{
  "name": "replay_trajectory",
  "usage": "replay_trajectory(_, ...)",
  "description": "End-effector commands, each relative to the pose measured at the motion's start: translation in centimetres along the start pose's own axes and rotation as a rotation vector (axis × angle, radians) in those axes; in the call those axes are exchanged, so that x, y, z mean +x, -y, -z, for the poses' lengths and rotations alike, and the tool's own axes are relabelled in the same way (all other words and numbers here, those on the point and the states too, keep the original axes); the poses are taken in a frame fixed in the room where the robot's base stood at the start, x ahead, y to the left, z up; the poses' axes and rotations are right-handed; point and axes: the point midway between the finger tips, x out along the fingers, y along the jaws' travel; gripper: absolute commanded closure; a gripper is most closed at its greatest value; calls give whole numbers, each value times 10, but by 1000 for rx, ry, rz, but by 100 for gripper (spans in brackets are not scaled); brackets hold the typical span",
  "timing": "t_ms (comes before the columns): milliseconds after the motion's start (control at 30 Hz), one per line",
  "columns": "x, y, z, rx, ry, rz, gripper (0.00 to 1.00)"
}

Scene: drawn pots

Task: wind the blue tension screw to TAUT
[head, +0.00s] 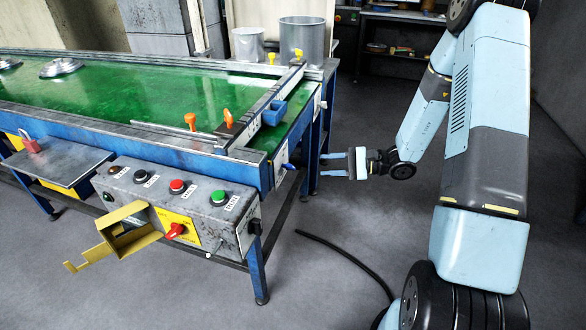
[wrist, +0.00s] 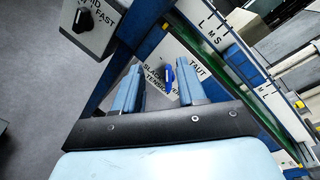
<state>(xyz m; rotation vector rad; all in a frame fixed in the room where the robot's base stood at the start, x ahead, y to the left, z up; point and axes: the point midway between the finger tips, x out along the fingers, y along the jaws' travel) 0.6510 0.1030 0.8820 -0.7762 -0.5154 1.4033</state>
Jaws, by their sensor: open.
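The blue tension screw (head: 288,166) sticks out from the end face of the green-topped table. In the wrist view, the blue screw (wrist: 168,75) sits on a pale plate (wrist: 160,52) with SLACK to its left, TAUT to its right and TENSION below. Its handle stands nearly upright in that picture, between the two words; I cannot tell its exact setting. My gripper (head: 321,164) is open and empty, a short gap to the right of the screw in the head view. In the wrist view, the screw shows between the two fingers of my gripper (wrist: 159,66), beyond their tips.
A control box (head: 180,205) with buttons, a red switch and a yellow bracket hangs on the table's front. A black knob (wrist: 83,20) marked FAST is at upper left in the wrist view. A cable (head: 345,255) lies on the floor. The floor right of the table is otherwise open.

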Motion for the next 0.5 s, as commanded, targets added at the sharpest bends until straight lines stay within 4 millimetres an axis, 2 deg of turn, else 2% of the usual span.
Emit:
replay_trajectory(33,-1,-7,14,28,-9,44,60)
replay_trajectory(200,-2,-22,49,82,-44,166,60)
replay_trajectory(333,-4,-30,64,104,-63,220,60)
replay_trajectory(500,-1,-32,71,114,-73,246,60)
